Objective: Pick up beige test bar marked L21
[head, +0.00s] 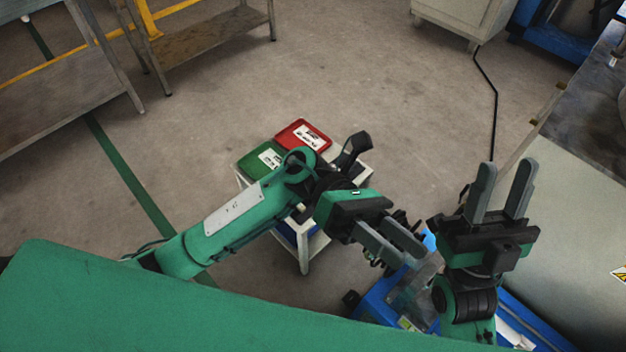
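No beige test bar marked L21 can be made out in the head view. My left gripper (410,258) reaches in from the left and points down to the right, above a blue machine (375,303). Its two grey fingers are apart, with nothing seen between them. My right gripper (504,192) stands at the right with its fingers pointing up the picture. It is open and empty. My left arm hides part of the small table, and both grippers hide parts of the machine.
A small white table (303,252) carries a red tray (292,128) and a green tray (249,165), both with white labels. A worktop (560,190) lies at the right. Metal benches (60,95) stand at the upper left. The floor (330,60) between is clear.

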